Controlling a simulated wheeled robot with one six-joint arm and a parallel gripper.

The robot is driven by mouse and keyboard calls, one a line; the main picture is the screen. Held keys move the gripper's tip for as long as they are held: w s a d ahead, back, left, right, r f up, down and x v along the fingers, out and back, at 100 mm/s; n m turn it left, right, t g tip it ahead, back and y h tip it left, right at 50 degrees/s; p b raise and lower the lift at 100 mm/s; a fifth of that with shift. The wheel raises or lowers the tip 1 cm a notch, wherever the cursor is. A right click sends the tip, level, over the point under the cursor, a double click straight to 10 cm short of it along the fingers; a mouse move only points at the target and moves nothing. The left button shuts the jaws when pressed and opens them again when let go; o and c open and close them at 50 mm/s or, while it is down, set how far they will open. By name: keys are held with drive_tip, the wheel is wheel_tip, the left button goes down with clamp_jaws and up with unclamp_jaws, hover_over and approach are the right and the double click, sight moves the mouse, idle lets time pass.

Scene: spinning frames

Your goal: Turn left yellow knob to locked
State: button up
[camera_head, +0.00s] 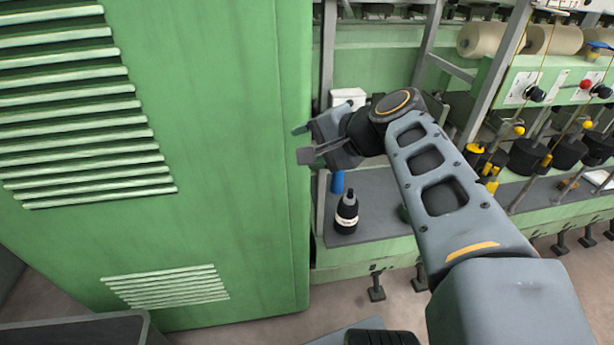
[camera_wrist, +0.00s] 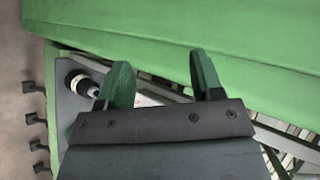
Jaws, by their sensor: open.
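Small yellow knob-like balls show on the right in the head view, a left one (camera_head: 519,130) and a right one (camera_head: 587,125), below the green panel (camera_head: 560,85) of the spinning frame. More yellow parts (camera_head: 474,148) sit lower left of them; which piece is the task's left yellow knob I cannot tell. My gripper (camera_head: 302,142) is open and empty, far left of these, pointing left beside the green cabinet (camera_head: 220,120). In the wrist view my gripper (camera_wrist: 160,65) has its fingers apart in front of green metal; no yellow knob shows there.
A black bottle (camera_head: 346,224) and a blue object (camera_head: 337,182) stand on the grey shelf (camera_head: 375,225) below my gripper. A white box (camera_head: 347,97) is behind it.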

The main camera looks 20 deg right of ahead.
wheel_tip(320, 180, down, 6)
drive_tip(key=s+a+n+g+h, duration=0.1)
drive_tip(key=s+n+g, duration=0.1)
drive_tip(key=n, duration=0.1)
drive_tip(key=shift+a+g+h+p, duration=0.2)
drive_tip(key=shift+g+h+p, duration=0.1)
drive_tip(key=shift+g+p, duration=0.15)
drive_tip(key=shift+c, duration=1.3)
drive_tip(key=d+r+m+t+h+p, duration=0.35)
drive_tip(key=d+r+m+t, duration=0.2)
drive_tip(key=d+r, duration=1.15)
wheel_tip(320, 180, up, 12)
drive_tip(key=s+a+n+t, duration=0.1)
drive_tip(key=s+t, duration=0.1)
drive_tip(key=a+r+n+t+y, duration=0.1)
drive_tip(key=a+r+n+y, duration=0.1)
drive_tip(key=a+r, duration=0.3)
drive_tip(key=d+p+x, duration=0.1)
drive_tip(key=p+x, duration=0.1)
drive_tip(key=x, duration=1)
drive_tip(key=shift+w+r, duration=0.3)
drive_tip(key=shift+d+h, duration=0.1)
drive_tip(key=shift+h, duration=0.15)
